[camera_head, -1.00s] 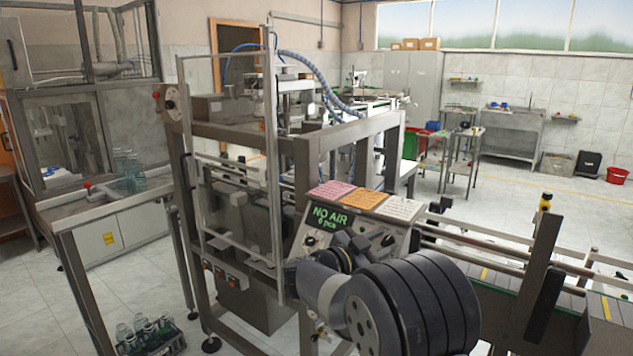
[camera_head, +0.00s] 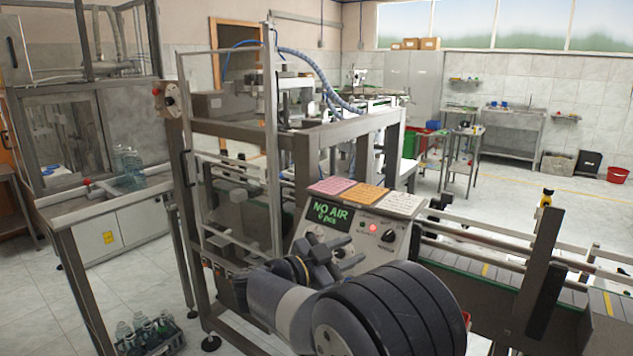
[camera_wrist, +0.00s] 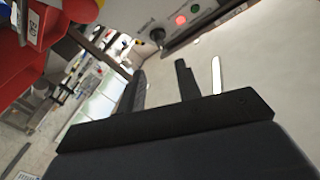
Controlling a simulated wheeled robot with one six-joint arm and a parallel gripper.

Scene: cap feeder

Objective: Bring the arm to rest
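My gripper (camera_wrist: 160,82) shows in the wrist view as two black fingers standing apart on a dark bar. Nothing is held between them. In the head view my arm is folded in the lower middle, in front of the control panel (camera_head: 363,243).
The machine frame (camera_head: 285,200) with a clear guard stands behind the arm. A conveyor (camera_head: 490,270) with rails and a dark post (camera_head: 541,265) lies to the right. A crate of bottles (camera_head: 150,335) is on the floor at lower left. A red part (camera_wrist: 60,15) fills the wrist view's upper left.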

